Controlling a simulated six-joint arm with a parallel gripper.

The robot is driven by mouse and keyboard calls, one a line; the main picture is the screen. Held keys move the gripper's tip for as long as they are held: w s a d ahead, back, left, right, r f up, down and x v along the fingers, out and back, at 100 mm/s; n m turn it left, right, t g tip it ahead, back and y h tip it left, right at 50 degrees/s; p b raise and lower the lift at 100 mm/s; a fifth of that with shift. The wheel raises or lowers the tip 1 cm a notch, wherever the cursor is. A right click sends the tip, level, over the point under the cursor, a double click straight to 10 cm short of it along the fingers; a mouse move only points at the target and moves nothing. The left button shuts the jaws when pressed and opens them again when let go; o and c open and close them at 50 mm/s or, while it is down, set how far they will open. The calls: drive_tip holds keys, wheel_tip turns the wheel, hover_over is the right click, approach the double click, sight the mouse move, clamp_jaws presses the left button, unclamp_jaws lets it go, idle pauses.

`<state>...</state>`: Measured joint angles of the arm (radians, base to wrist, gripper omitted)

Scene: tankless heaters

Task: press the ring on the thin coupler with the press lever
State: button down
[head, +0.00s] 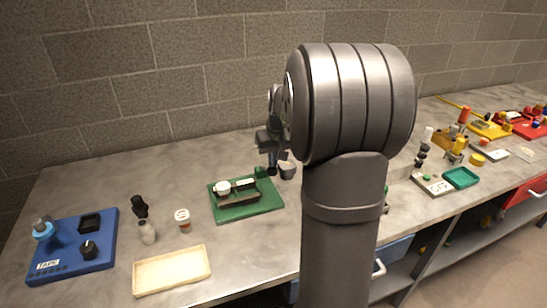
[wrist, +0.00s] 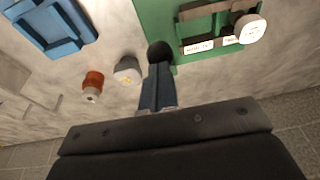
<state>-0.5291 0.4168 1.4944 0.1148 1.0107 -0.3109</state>
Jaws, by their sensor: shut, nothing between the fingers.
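A green board (head: 245,210) lies on the bench with a dark press fixture (head: 240,196) on it. A round white cap (head: 222,187) is at the fixture's left end and two small white labels are along it. My gripper (head: 271,166) hangs over the board's back right corner, fingers down. In the wrist view its fingers (wrist: 158,72) are shut and empty. Their tips are at a dark round knob (wrist: 160,52) by the board's edge, perhaps the lever's end; I cannot tell if they touch. The coupler and ring are too small to tell apart.
A grey cup (wrist: 127,70) and an orange-capped jar (wrist: 92,85) stand close beside the fingers. A blue fixture (wrist: 50,22) lies further off. In the head view a blue tape board (head: 75,250), a wooden tray (head: 172,270) and small bottles (head: 147,232) are at left.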

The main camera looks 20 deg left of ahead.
drive_tip(key=shift+s+d+f+t+y, duration=0.3)
drive_tip(key=shift+s+d+f, duration=0.05)
drive_tip(key=shift+f, duration=0.1)
drive_tip(key=shift+t+y, duration=0.6)
drive_tip(key=shift+y, duration=0.1)
drive_tip(key=shift+s+d+f, duration=0.35)
drive_tip(key=shift+f, duration=0.65)
drive_tip(key=shift+s+d+f, duration=0.35)
drive_tip(key=shift+s+f, duration=0.05)
drive_tip(key=shift+f, duration=0.55)
drive_tip(key=shift+s+d+f, duration=0.35)
drive_tip(key=shift+f, duration=0.75)
drive_tip(key=v, duration=1.4)
drive_tip(key=shift+s+d, duration=0.25)
drive_tip(key=shift+d, duration=0.2)
drive_tip(key=shift+f, duration=0.2)
